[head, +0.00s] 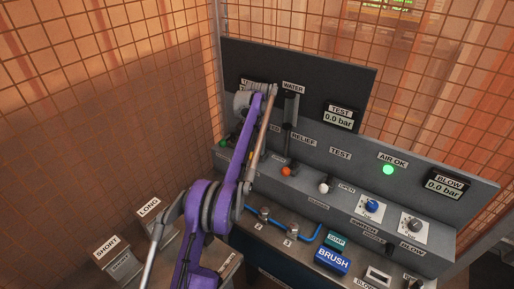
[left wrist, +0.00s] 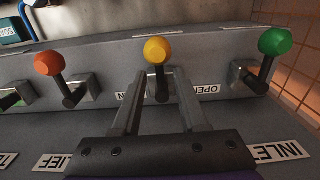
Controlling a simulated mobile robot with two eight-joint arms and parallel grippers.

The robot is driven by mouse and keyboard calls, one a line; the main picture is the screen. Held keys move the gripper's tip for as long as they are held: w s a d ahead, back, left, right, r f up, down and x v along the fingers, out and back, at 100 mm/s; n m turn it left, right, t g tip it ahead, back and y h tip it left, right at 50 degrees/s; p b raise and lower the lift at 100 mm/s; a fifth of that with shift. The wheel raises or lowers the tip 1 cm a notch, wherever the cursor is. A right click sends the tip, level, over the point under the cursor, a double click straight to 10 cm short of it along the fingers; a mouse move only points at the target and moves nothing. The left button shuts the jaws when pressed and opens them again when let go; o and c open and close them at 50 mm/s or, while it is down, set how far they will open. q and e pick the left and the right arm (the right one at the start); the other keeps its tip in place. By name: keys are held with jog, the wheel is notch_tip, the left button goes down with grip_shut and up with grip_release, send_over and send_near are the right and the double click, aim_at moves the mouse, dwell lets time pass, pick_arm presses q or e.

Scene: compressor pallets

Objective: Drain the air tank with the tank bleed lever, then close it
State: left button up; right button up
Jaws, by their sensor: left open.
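The lever with the yellow knob (left wrist: 158,50) stands in the middle of the left wrist view, between the orange and green ones. A label reading OPEN lies at its right foot. My left gripper (left wrist: 160,82) is open, with one finger on each side of the yellow lever's stem; I cannot tell whether either finger touches it. A label ending in ED (head: 274,127) shows beside the arm. My right gripper is not in view.
Beside it stand the orange lever (left wrist: 51,65), under RELIEF in the head view, and the green lever (left wrist: 272,45) near INLET. The test display (head: 339,118) and blow display (head: 444,185) read 0.0 bar. The AIR OK lamp (head: 388,170) is green. Mesh fencing surrounds the console.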

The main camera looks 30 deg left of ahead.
pick_arm(q)
jog(key=shift+c, duration=0.3)
grip_shut()
dwell(1.1)
